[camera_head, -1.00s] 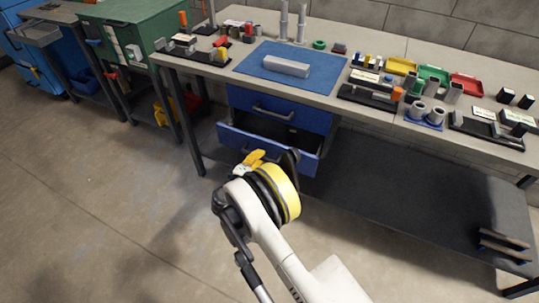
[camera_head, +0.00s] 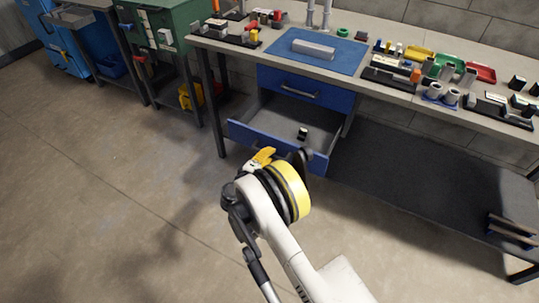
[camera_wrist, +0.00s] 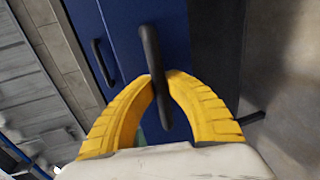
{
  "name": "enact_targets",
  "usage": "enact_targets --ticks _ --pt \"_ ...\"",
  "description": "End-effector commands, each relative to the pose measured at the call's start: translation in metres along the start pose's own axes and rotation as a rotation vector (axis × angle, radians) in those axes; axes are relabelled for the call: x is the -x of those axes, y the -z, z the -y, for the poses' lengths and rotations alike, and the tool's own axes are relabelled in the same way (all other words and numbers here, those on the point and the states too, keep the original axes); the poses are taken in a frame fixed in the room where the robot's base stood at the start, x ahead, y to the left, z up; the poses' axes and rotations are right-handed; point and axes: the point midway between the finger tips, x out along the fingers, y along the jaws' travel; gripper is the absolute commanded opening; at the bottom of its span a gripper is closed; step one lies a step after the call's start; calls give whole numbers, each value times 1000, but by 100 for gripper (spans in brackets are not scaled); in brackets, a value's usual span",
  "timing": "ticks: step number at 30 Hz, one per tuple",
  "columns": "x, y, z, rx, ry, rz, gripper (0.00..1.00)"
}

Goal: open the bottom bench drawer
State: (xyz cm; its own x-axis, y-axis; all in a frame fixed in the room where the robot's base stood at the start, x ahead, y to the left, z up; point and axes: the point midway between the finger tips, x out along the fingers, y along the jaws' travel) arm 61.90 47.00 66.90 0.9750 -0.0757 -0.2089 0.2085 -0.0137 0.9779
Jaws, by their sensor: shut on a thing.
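The bottom bench drawer (camera_head: 252,139) is blue and pulled well out from under the bench in the head view. A small dark and pale object (camera_head: 302,133) lies inside it. My gripper (camera_head: 262,158) has yellow fingers and is at the drawer's front. In the wrist view my gripper (camera_wrist: 160,82) is shut on the black bar of the drawer handle (camera_wrist: 151,55). The upper drawer (camera_head: 307,88) is shut, and its handle (camera_wrist: 103,62) shows at the left in the wrist view. My arm hides the handle in the head view.
The workbench (camera_head: 400,92) carries a blue mat (camera_head: 345,62), trays and several parts. Its lower shelf (camera_head: 420,180) lies to the right of the drawers. A green cabinet (camera_head: 165,25) stands at the left. The floor in front is clear.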

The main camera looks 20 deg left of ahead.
Motion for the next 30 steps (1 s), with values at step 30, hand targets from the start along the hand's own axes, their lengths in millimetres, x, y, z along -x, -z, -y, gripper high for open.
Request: enact_targets --ticks 30 --pt "77 1 -1 2 -1 -3 38"
